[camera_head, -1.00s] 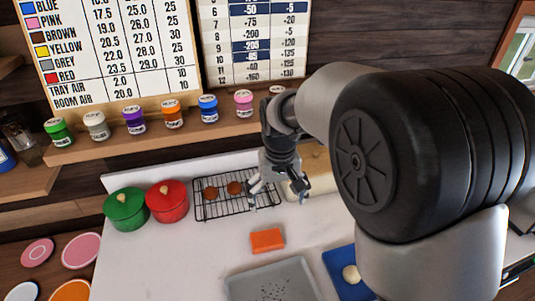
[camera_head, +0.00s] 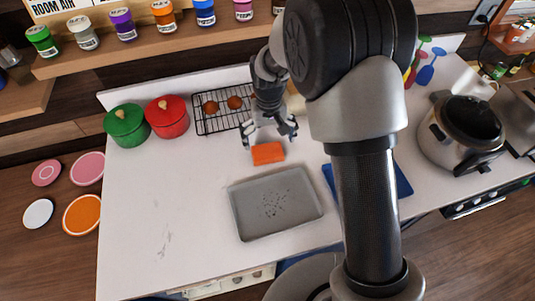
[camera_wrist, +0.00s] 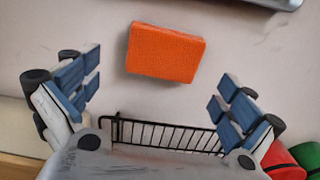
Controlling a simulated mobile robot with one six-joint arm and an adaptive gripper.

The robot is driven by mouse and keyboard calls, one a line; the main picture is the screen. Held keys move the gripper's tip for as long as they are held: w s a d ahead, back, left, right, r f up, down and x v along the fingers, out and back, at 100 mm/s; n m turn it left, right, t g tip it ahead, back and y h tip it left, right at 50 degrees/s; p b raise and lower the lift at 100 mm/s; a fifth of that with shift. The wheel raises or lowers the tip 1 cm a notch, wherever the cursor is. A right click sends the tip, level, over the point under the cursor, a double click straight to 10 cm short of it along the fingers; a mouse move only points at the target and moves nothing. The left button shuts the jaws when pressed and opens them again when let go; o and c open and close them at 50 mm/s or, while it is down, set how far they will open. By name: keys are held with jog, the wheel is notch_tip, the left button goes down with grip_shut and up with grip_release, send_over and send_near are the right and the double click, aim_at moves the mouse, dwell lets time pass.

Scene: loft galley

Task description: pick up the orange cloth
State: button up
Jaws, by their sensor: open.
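The orange cloth (camera_head: 268,154) is a small, flat, rectangular block lying on the white counter, between the wire rack and the grey tray. In the wrist view the orange cloth (camera_wrist: 165,53) lies beyond the fingertips, roughly centred between them. My gripper (camera_head: 271,138) is open and empty, just behind and above the cloth in the head view. In the wrist view my gripper (camera_wrist: 160,95) shows both blue-padded fingers spread wide apart, with nothing between them. I see no contact with the cloth, but the height above the counter is hard to tell.
A grey tray (camera_head: 240,229) with dark specks lies in front of the cloth. A wire rack (camera_head: 209,126) with brown round items stands behind. Green (camera_head: 126,125) and red (camera_head: 167,117) pots stand at left, a blue board (camera_head: 404,187) and a cooker (camera_head: 437,150) at right. The left front counter is clear.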

aim_at(268, 151)
jog(key=f, duration=0.1)
jog(key=f+b, duration=0.1)
jog(key=f, duration=0.3)
jog(key=shift+s+a+f+b, duration=0.15)
jog(key=shift+s+b, duration=0.15)
jog(key=shift+b, duration=0.05)
jog(key=c, duration=0.9)
jog(key=shift+r, duration=0.2)
notch_tip(268, 151, up, 20)
jog(key=p, duration=0.4)
jog(key=shift+p, duration=0.35)
jog(key=shift+f, duration=0.1)
